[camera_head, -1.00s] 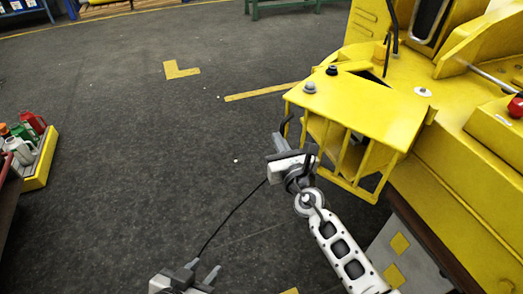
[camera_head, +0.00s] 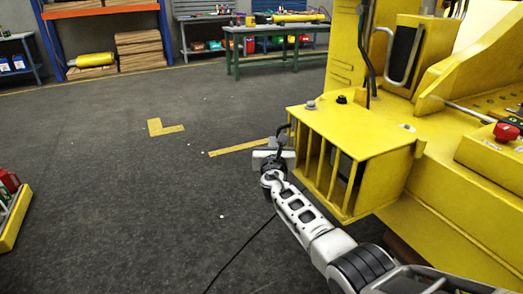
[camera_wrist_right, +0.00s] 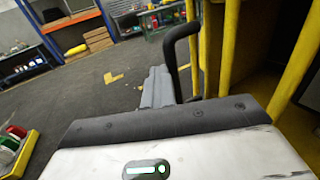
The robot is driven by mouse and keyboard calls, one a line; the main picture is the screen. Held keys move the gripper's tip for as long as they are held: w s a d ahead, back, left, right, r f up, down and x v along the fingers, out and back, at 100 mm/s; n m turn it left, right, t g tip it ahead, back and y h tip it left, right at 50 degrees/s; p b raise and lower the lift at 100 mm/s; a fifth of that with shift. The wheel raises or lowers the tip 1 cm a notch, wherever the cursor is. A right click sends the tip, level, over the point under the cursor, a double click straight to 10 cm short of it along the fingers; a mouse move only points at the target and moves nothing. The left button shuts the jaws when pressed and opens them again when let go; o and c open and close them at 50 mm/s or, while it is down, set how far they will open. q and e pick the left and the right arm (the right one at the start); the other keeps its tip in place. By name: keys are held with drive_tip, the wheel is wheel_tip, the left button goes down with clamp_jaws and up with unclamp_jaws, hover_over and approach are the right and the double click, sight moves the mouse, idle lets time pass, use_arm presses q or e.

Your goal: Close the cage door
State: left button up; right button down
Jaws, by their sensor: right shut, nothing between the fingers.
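The yellow cage (camera_head: 375,140) sticks out from the yellow machine in the head view. Its barred door (camera_head: 322,175) stands below the roof's front-left edge and looks close to the frame; I cannot tell whether a gap remains. A black curved handle (camera_wrist_right: 181,50) shows on the door's edge in the right wrist view, and it also shows in the head view (camera_head: 283,130). My right gripper (camera_head: 274,150) is shut and empty at the door's left end. In the wrist view its grey fingers (camera_wrist_right: 157,85) lie just left of the handle; contact is unclear. My left gripper is out of view.
The yellow machine body (camera_head: 455,225) fills the right side. A yellow-edged tray with bottles (camera_head: 10,215) is at the left edge. A green workbench (camera_head: 270,35) and shelves stand far back. The dark floor (camera_head: 110,200) left of the cage is clear.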

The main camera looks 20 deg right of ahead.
drive_tip(key=shift+d, duration=0.3)
